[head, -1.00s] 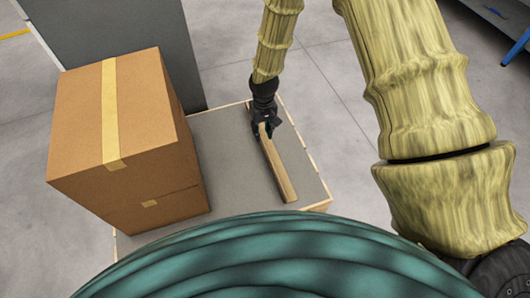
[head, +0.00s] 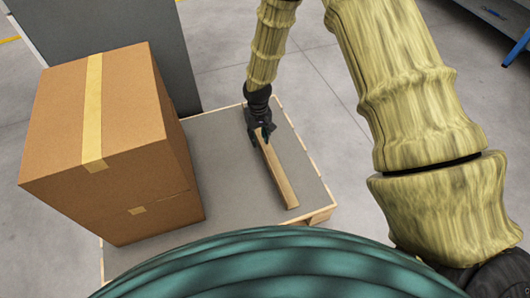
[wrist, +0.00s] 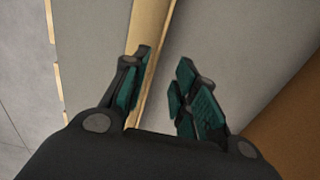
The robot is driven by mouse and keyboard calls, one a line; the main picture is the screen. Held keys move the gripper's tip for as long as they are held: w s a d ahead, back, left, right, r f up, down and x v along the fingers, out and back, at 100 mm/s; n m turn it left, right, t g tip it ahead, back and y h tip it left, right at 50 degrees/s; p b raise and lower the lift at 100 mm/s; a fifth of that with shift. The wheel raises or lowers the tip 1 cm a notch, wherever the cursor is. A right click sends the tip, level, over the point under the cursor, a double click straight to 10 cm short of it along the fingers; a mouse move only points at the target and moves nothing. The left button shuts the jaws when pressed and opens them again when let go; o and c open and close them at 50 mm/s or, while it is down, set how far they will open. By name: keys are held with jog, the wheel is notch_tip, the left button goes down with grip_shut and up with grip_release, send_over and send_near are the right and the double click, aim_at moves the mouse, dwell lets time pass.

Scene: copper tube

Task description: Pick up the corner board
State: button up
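The corner board (head: 278,175) is a long, narrow beige strip lying on the grey top of a low wood-edged platform (head: 222,150). My gripper (head: 260,140) is at its far end, pointing down. In the wrist view my gripper (wrist: 164,60) is open, its two dark green fingers apart. There the corner board (wrist: 150,35) runs close by the left finger, which covers part of it. Grey platform surface shows between the board and the right finger. I cannot tell whether the left finger touches the board.
A large taped cardboard box (head: 125,120) stands on the platform's left side, with a brown surface also at the wrist view's lower right. A grey panel (head: 110,40) stands behind it. Concrete floor (head: 330,130) is clear to the platform's right.

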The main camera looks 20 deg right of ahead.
aim_at(268, 148)
jog(key=shift+s+d+f+b, duration=0.1)
jog(key=shift+s+f+b, duration=0.1)
jog(key=shift+f+b, duration=0.55)
jog(key=shift+s+d+f+b, duration=0.2)
jog(key=shift+f+b, duration=0.35)
jog(key=shift+f, duration=0.4)
jog(key=shift+s+d+f+b, duration=0.1)
jog(key=shift+s+f+b, duration=0.15)
jog(key=shift+f+b, duration=0.5)
jog(key=shift+c, duration=0.2)
grip_shut()
